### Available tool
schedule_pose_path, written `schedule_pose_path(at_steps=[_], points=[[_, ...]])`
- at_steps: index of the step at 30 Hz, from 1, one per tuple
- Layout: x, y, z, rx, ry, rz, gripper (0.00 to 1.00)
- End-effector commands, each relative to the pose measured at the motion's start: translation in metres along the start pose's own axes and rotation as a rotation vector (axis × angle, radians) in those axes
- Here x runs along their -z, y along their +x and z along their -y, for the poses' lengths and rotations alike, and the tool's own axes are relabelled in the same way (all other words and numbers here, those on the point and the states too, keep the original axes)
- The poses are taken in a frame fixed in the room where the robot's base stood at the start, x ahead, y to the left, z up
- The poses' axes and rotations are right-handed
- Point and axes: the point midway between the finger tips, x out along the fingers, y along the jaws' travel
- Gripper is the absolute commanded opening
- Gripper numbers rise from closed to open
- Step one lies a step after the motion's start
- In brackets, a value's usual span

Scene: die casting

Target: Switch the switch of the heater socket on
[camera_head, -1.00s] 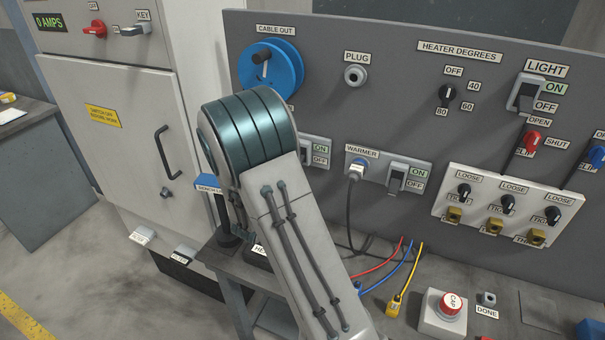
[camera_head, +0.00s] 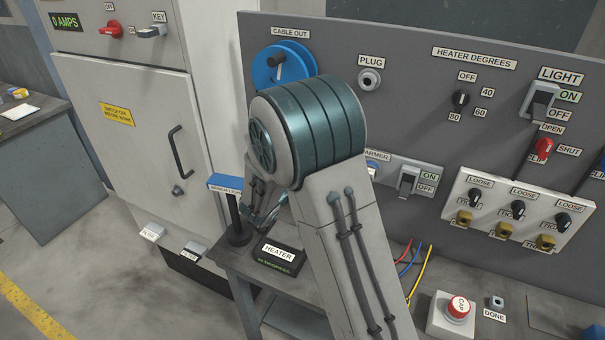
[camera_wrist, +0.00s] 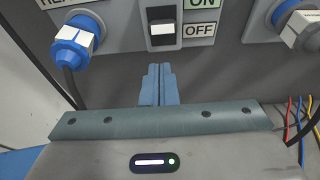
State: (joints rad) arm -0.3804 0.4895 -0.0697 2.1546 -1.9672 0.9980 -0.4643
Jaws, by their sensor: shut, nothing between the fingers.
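The heater socket's switch (camera_wrist: 161,32) shows at the top of the wrist view, in a grey plate between a blue plug and the ON and OFF labels. Its pale part is low, beside OFF, with a dark part above; I cannot tell its setting for sure. The blue plug (camera_wrist: 77,40) sits in the socket to its left, under a cut-off label starting "HEA". My gripper (camera_wrist: 157,75) is shut and empty, its blue fingers together just below the switch in the picture. Contact is not clear. In the head view my arm hides this switch and the fingers.
The warmer switch (camera_head: 407,181) is right of my arm. A black box labelled HEATER (camera_head: 279,256) stands on the bench beside a blue-topped post (camera_head: 233,208). Red, blue and yellow wires (camera_head: 413,262) and a red CAP button (camera_head: 458,308) are at right.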

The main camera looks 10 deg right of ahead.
Motion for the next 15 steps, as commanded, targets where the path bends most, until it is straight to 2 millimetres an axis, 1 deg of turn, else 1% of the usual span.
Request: schedule_pose_path(at_steps=[1,6,7,8,15], points=[[0.013,0.001,-0.001,-0.002,-0.001,-0.001,0.00],[0.035,0.000,-0.003,-0.003,-0.001,0.000,0.00],[0.025,-0.008,-0.004,-0.005,0.003,0.003,0.00],[0.020,-0.014,-0.004,-0.005,0.004,0.003,0.00],[0.000,-0.056,-0.004,-0.005,0.003,0.002,0.00]])
